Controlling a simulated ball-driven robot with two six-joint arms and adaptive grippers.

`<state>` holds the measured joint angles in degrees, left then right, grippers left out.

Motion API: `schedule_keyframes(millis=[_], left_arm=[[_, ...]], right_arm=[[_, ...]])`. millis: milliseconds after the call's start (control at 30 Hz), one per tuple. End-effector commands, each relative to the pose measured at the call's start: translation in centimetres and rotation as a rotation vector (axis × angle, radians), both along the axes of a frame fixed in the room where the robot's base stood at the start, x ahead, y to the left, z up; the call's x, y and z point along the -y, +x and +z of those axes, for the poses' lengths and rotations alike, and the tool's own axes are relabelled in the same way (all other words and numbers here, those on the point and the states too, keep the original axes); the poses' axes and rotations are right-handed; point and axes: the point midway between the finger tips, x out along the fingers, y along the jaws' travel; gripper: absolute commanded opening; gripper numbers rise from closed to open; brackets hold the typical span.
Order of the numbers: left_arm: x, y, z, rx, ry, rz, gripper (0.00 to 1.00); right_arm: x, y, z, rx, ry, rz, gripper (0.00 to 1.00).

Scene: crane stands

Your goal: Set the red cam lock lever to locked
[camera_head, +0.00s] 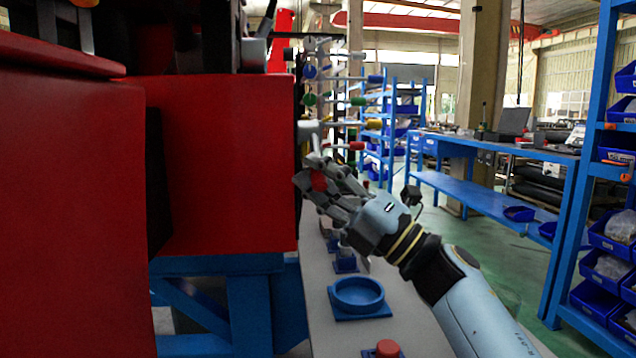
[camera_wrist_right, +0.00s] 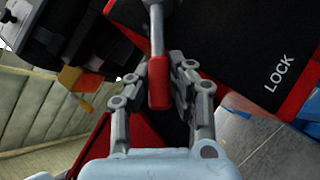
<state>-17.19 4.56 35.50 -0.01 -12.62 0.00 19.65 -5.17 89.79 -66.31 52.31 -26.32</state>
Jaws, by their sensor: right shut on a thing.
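The red cam lock lever has a red grip (camera_wrist_right: 158,88) on a grey shaft (camera_wrist_right: 157,28). In the head view its red grip (camera_head: 319,180) shows between my fingers, beside the right face of a big red housing (camera_head: 225,165). My right gripper (camera_head: 322,184) is shut on the red grip. In the right wrist view its fingers (camera_wrist_right: 160,80) stand on both sides of the grip. A dark plate with white LOCK lettering (camera_wrist_right: 279,74) lies right of the lever in that view. The lever's pivot is out of the wrist view. My left gripper is not in view.
Several levers with coloured ends, such as a blue one (camera_head: 375,79) and a yellow one (camera_head: 373,123), stick out just above my right gripper. A blue round dish (camera_head: 358,294) and a red button (camera_head: 388,348) sit on the grey surface below.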

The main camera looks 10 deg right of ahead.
Motion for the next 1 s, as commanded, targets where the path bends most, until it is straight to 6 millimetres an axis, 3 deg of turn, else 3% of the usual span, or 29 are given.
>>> schedule_keyframes(millis=[200, 233, 433, 767, 1000], left_arm=[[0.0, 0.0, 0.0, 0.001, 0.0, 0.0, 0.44], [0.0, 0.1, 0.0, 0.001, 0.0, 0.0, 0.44], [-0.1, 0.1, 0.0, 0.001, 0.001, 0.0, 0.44], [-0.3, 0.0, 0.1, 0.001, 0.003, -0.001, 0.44], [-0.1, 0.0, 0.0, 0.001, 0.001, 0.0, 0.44]], right_arm=[[0.0, 0.0, 0.0, 0.001, 0.0, 0.001, 0.0], [0.0, 0.0, 0.0, 0.001, 0.0, 0.001, 0.19], [0.0, 0.0, 0.0, 0.0, -0.001, 0.001, 0.44], [0.3, -0.3, -0.3, -0.003, 0.0, 0.0, 0.44], [3.4, -2.4, -2.7, -0.005, -0.004, 0.0, 0.44]])
